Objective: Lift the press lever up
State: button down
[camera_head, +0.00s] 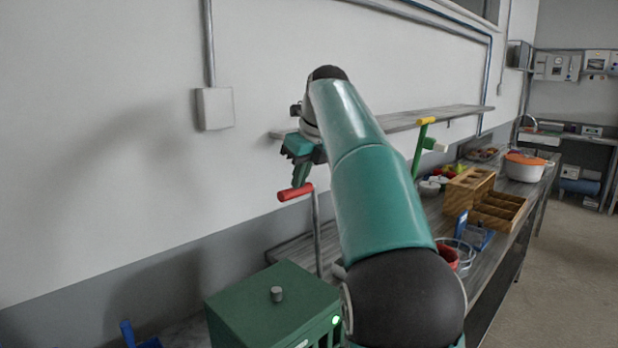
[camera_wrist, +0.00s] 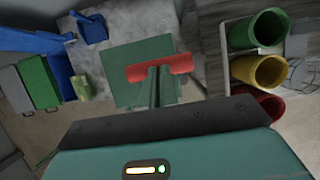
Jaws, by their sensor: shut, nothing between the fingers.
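The press is a green box (camera_head: 272,308) with a grey knob on top. Its lever is a thin metal rod (camera_head: 317,235) standing upright beside the box, with a red handle (camera_head: 296,192) at its upper end. My gripper (camera_head: 299,184) is shut and empty, pointing down with its fingertips right at the red handle. In the wrist view the red handle (camera_wrist: 148,69) lies crosswise at the tips of my gripper (camera_wrist: 160,72), with the green box (camera_wrist: 122,58) below. I cannot tell whether the fingertips touch the handle. My arm hides part of the bench behind.
A green post with a yellow handle (camera_head: 425,121) stands farther along the bench. Beyond my arm are a wooden rack (camera_head: 468,190), a blue holder (camera_head: 477,237) and an orange-and-white pot (camera_head: 524,168). A wall shelf (camera_head: 440,116) runs behind my arm. A blue item (camera_head: 128,333) sits lower left.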

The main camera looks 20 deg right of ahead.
jog(key=shift+w+a+f, duration=0.3)
jog(key=shift+w+a, duration=0.2)
jog(key=shift+w, duration=0.25)
jog(key=shift+w+a+f, duration=0.1)
jog(key=shift+w+f, duration=0.15)
jog(key=shift+w, duration=0.2)
jog(key=shift+s+d+r, duration=0.2)
jog(key=shift+s+r, duration=0.5)
jog(key=shift+w+r, duration=0.25)
jog(key=v, duration=0.3)
jog(key=shift+s+r, duration=0.1)
jog(key=shift+r, duration=0.55)
jog(key=shift+s+r, duration=0.1)
jog(key=shift+r, duration=0.2)
